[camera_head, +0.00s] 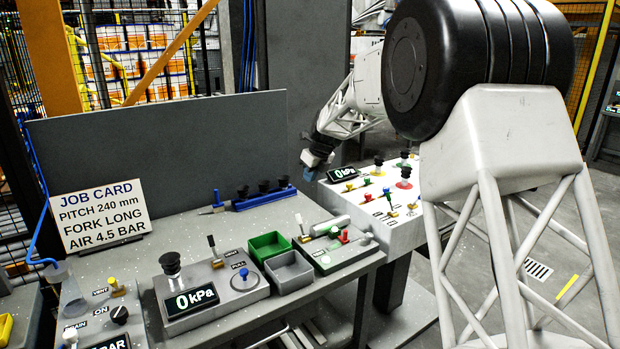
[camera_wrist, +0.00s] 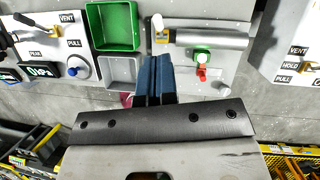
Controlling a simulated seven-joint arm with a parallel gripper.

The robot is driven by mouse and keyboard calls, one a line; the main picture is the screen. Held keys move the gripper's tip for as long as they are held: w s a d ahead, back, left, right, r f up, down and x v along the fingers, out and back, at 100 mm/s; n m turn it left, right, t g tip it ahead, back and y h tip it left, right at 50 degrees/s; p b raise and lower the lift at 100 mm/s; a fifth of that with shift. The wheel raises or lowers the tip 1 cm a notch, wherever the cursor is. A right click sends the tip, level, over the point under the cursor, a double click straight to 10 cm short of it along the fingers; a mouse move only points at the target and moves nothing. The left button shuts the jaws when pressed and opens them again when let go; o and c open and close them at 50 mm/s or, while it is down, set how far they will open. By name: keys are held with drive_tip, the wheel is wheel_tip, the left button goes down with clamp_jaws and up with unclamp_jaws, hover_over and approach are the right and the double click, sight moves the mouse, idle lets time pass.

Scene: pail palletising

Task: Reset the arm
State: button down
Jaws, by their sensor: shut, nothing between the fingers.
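My arm reaches in from the right in the head view. My gripper (camera_head: 313,170) hangs above the right part of the workbench (camera_head: 180,231), apart from the things on it. In the wrist view its blue fingers (camera_wrist: 154,72) are together with nothing between them. They appear in front of the bench, between a grey bin (camera_wrist: 122,70) and a panel (camera_wrist: 222,68) with a silver cylinder, green and red knobs.
A job card (camera_head: 100,215) stands at the bench's left. A 0 kPa panel (camera_head: 210,287) and a green bin (camera_head: 268,246) stand along the front. A white control panel (camera_head: 400,230) with several knobs and levers is at the right. A blue rack (camera_head: 264,196) is behind.

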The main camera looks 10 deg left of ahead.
drive_tip(key=s+d+r+n+h, duration=0.1)
drive_tip(key=s+d+r+n, duration=0.25)
drive_tip(key=s+d, duration=0.5)
drive_tip(key=s+d+r+n, duration=0.3)
drive_tip(key=s+d+n, duration=0.2)
drive_tip(key=s+d, duration=0.4)
drive_tip(key=s+d+r+n+h, duration=0.1)
drive_tip(key=s+d+r+n, duration=0.25)
drive_tip(key=s+d, duration=0.55)
drive_tip(key=s+d+f+n, duration=0.2)
drive_tip(key=s+d+n, duration=0.2)
drive_tip(key=s, duration=0.7)
drive_tip(key=s+d+f+n+h, duration=0.1)
drive_tip(key=s+d+f+n, duration=0.2)
drive_tip(key=s, duration=0.8)
drive_tip(key=s+d+f+n+h, duration=0.1)
drive_tip(key=s+d+f+n, duration=0.2)
drive_tip(key=s, duration=0.8)
drive_tip(key=shift+s+d+f+n+t, duration=0.25)
drive_tip(key=shift+d+n+t, duration=0.15)
drive_tip(key=shift+d+n, duration=1)
drive_tip(key=shift+a, duration=0.1)
